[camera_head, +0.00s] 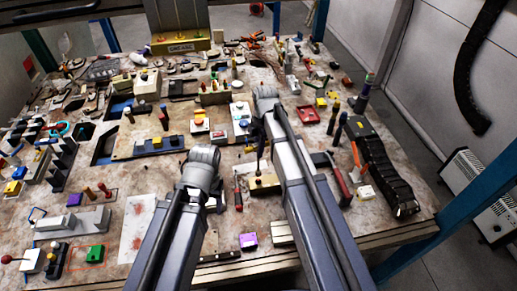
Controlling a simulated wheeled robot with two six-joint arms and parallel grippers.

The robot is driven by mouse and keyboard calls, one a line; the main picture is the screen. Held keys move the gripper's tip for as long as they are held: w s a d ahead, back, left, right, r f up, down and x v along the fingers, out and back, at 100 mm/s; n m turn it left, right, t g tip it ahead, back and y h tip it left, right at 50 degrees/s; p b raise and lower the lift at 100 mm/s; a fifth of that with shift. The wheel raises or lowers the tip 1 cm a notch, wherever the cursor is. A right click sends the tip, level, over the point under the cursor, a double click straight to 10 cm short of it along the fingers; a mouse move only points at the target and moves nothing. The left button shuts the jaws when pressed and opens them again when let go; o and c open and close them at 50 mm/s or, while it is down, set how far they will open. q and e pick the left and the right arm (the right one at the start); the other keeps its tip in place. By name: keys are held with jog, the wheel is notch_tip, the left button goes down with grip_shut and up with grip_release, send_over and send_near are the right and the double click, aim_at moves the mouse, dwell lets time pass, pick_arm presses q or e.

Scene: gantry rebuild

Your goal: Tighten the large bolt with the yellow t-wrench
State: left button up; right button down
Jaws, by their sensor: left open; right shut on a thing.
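My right gripper (258,112) is over the middle of the bench, mostly hidden by its own wrist. It is shut on a tool with a dark shaft (260,152), which points down towards a brass-coloured block (265,185). The tool's handle is hidden, so I cannot tell if it is the yellow t-wrench. Whether the shaft touches the block is unclear, and I cannot make out the large bolt. My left gripper (215,202) is open, low over the bench to the left of the block; its fingers are largely hidden by its wrist.
The workbench (165,175) is crowded with small parts. A black cable chain (380,172) lies at the right, near screwdrivers (340,128). A red-handled tool (238,195) lies between my arms. A green block (95,253) and a purple block (248,241) are near the front edge.

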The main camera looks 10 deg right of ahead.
jog(key=shift+n, duration=0.4)
jog(key=m, duration=0.6)
jog(key=shift+m+t, duration=0.3)
jog(key=shift+f, duration=0.1)
dwell(0.3)
jog(key=shift+f+b, duration=1.45)
jog(key=shift+b, duration=0.05)
jog(key=shift+f+b, duration=0.95)
dwell(0.5)
